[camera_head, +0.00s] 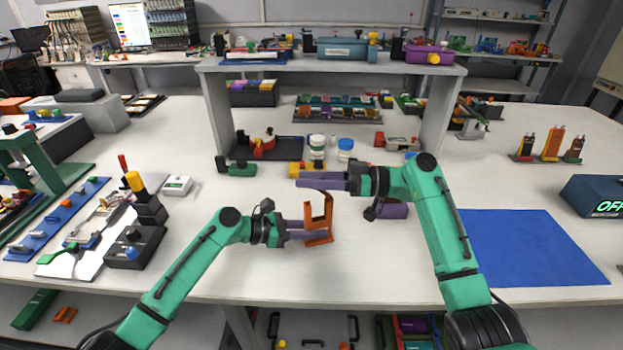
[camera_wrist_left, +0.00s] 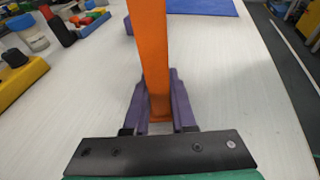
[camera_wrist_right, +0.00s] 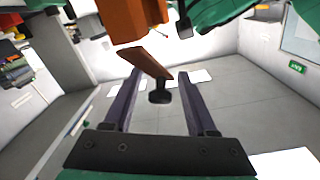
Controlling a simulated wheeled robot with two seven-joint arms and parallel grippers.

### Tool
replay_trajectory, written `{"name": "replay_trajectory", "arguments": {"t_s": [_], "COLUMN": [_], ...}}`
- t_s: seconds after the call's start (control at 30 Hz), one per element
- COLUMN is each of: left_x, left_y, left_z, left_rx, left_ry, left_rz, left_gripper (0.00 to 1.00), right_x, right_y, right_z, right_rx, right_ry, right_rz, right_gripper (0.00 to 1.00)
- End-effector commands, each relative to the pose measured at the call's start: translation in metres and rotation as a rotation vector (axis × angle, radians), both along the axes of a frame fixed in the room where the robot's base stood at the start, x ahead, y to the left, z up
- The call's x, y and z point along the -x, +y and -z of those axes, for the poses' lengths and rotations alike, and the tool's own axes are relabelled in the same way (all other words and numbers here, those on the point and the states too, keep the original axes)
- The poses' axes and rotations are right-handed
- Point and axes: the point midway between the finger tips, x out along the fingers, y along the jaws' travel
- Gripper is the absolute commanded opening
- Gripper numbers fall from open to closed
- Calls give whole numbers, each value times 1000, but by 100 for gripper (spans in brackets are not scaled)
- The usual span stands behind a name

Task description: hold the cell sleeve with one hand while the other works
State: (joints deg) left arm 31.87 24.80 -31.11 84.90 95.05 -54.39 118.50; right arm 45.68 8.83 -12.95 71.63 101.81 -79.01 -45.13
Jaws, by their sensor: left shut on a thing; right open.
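The cell sleeve is an orange open frame (camera_head: 318,222) standing near the front middle of the white table. My left gripper (camera_head: 308,230) is shut on its lower part from the left. In the left wrist view the orange sleeve (camera_wrist_left: 153,60) rises between the purple fingers (camera_wrist_left: 155,100). My right gripper (camera_head: 322,180) is above the table, at the top of the sleeve in the head view, with its fingers pointing left. In the right wrist view its fingers (camera_wrist_right: 158,105) are apart, with an orange piece and a dark knob-like part between or beyond them; contact cannot be told.
A blue mat (camera_head: 535,245) lies at the right. A yellow block (camera_head: 300,169), white jars (camera_head: 317,148) and a purple block (camera_head: 393,209) are behind the sleeve or beside it. A black block with a yellow-topped part (camera_head: 137,245) stands at the left.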

Motion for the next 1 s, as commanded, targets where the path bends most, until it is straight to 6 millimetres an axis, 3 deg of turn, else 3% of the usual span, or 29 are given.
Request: {"name": "replay_trajectory", "arguments": {"t_s": [0.13,0.27,0.3,0.67,1.0], "left_x": [0,0,0,0,0], "left_y": [0,0,0,0,0], "left_z": [0,0,0,0,0], "left_rx": [0,0,0,0,0], "left_ry": [0,0,0,0,0], "left_rz": [0,0,0,0,0], "left_gripper": [0,0,0,0,0], "right_x": [0,0,0,-1,-5], "right_y": [0,0,0,-2,-14], "right_z": [0,0,0,-1,-8], "right_rx": [0,0,0,-31,-223], "right_ry": [0,0,0,11,73], "right_rz": [0,0,0,0,3], "right_gripper": [53,4,0,0,0]}}
